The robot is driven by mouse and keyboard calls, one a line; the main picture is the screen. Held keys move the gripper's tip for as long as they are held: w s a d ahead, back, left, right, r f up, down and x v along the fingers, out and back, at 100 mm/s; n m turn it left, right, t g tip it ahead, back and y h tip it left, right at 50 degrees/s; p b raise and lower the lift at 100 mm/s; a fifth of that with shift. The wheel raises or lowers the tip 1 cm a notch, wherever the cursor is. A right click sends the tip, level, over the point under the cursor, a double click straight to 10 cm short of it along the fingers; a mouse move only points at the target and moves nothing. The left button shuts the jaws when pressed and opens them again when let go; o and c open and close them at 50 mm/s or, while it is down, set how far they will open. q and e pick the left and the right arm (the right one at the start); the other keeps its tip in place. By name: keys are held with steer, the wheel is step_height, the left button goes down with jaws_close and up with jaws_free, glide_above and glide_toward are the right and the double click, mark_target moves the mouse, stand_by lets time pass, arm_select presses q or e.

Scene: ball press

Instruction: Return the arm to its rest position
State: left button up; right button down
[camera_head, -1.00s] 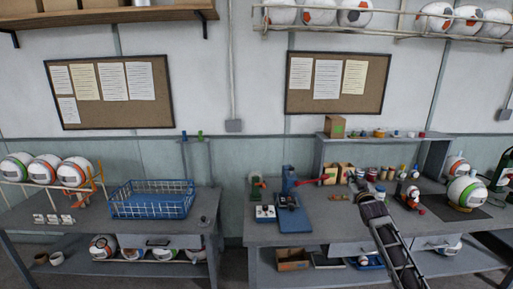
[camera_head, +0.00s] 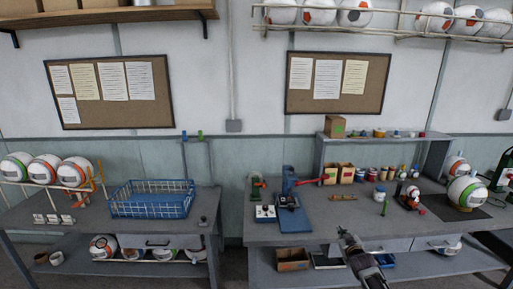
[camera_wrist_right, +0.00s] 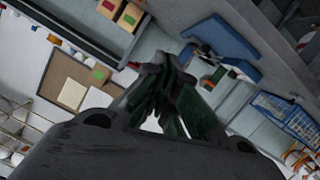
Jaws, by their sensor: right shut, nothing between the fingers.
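My right gripper (camera_head: 345,236) is low in the head view, in front of the right workbench's front edge, with my arm coming up from the bottom. It holds nothing. In the right wrist view its dark fingers (camera_wrist_right: 168,88) come together at the middle of the picture. The blue press (camera_head: 290,188) with its red handle stands on the right workbench (camera_head: 330,231), up and to the left of the gripper and apart from it. The press also shows in the right wrist view (camera_wrist_right: 228,42). My left gripper is not in either view.
A blue wire basket (camera_head: 152,207) sits on the left bench. A white and green ball (camera_head: 467,191) rests on a dark mat at the right. Small tins (camera_head: 372,174), boxes and a green item (camera_head: 384,208) stand on the right bench. A shelf with boxes lies below it.

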steer(key=s+a+f+g, duration=0.2)
steer(key=s+f, duration=0.7)
steer(key=f, duration=0.3)
steer(key=s+a+f+g, duration=0.1)
steer(key=s+f+g, duration=0.2)
steer(key=s+f, duration=0.85)
steer(key=s+a+f+g, duration=0.2)
steer(key=s+f, duration=0.6)
steer(key=f, duration=0.6)
steer(key=s+a+f+g, duration=0.2)
steer(key=s+f, duration=0.3)
steer(key=s, duration=0.9)
steer(key=s+a+f+g, duration=0.2)
steer(key=s+f, duration=0.4)
steer(key=s, duration=0.9)
steer(key=s+a+f+g+y, duration=0.1)
steer(key=s+f, duration=0.4)
steer(key=s, duration=0.9)
steer(key=shift+s+a+f+m+g, duration=0.35)
steer(key=shift+a+g, duration=0.25)
steer(key=shift+g, duration=0.4)
